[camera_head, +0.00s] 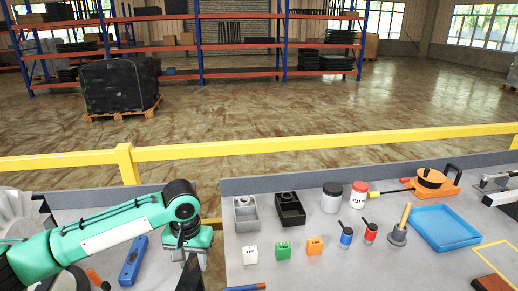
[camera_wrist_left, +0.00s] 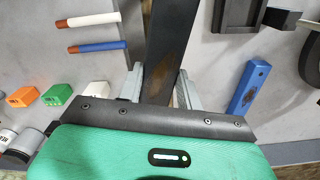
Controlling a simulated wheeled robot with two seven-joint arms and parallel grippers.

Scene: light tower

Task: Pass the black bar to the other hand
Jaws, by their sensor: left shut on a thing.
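My left arm reaches in from the left in the head view, with its gripper (camera_head: 188,252) pointing down over the gap between the two grey tables. The black bar (camera_head: 189,277) shows below that gripper, running out of the bottom of the picture. In the left wrist view the black bar (camera_wrist_left: 166,40) lies between the two grey fingers of the left gripper (camera_wrist_left: 161,88), which is shut on it. The bar has a brownish worn patch near the fingers. Its far end is cut off by the top of the picture. My right gripper is not in view.
On the right table stand white, green (camera_head: 283,249) and orange blocks (camera_head: 315,246), grey and black bins (camera_head: 290,210), jars, a plunger (camera_head: 399,235) and a blue tray (camera_head: 421,208). A blue bar (camera_head: 133,262) lies on the left table. A yellow rail (camera_head: 300,145) runs behind.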

